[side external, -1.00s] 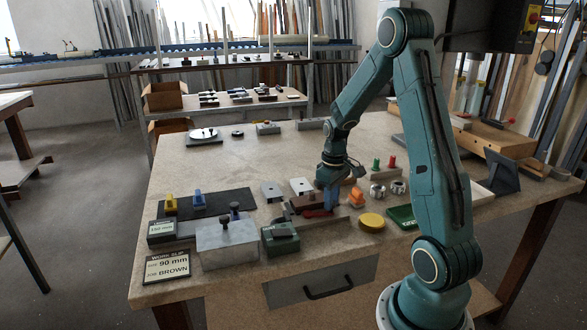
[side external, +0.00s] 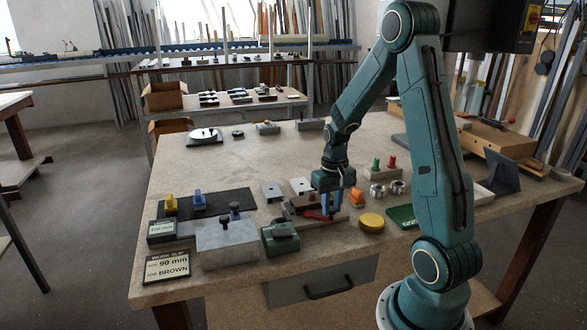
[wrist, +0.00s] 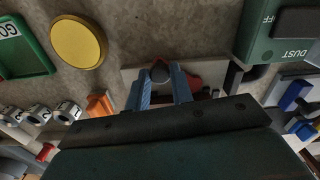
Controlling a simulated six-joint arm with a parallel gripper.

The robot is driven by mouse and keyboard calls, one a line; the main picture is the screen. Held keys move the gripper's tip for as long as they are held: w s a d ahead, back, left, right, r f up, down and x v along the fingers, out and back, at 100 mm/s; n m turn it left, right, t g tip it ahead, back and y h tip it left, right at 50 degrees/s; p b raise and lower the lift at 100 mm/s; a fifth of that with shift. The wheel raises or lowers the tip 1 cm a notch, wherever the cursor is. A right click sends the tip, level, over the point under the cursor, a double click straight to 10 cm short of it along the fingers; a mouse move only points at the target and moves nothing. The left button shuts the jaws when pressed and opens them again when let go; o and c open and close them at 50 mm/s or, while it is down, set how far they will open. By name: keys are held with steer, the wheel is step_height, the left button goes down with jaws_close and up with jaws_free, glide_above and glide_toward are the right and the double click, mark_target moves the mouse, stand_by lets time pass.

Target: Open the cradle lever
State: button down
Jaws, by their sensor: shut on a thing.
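The cradle with its brown profile (side external: 303,202) sits on a pale base near the front middle of the bench. Its red lever (side external: 314,215) lies low along the cradle's front side and also shows in the wrist view (wrist: 195,82) beside my fingers. My gripper (side external: 329,212) points down at the lever's right end. Its blue fingers (wrist: 160,78) are closed on a dark rounded knob (wrist: 160,69) at the lever's end. The fingers and gripper body hide part of the lever and cradle.
A green dust-marked box (side external: 281,239) stands close on the left, beside a grey block (side external: 228,243). An orange piece (side external: 357,198), a yellow disc (side external: 371,222) and a green tray (side external: 402,216) lie to the right.

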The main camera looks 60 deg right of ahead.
steer(key=m, duration=0.1)
steer(key=a+m, duration=0.1)
steer(key=shift+a+m, duration=0.3)
steer(key=shift+m, duration=0.1)
steer(key=m, duration=0.1)
steer(key=a+m, duration=0.1)
steer(key=shift+w+a+m, duration=0.2)
steer(key=shift+a+m, duration=0.05)
steer(key=shift+m, duration=0.05)
steer(key=shift+w+a+m, duration=0.3)
steer(key=shift+a+m, duration=0.3)
steer(key=shift+m, duration=0.6)
steer(key=shift+w+a+m, duration=0.25)
steer(key=shift+a+m, duration=0.05)
steer(key=shift+m, duration=0.35)
steer(key=shift+w+a+m, duration=0.2)
steer(key=shift+a+m, duration=0.1)
steer(key=shift+m, duration=0.35)
steer(key=c, duration=1.2)
jaws_free()
step_height(320, 180, up, 14)
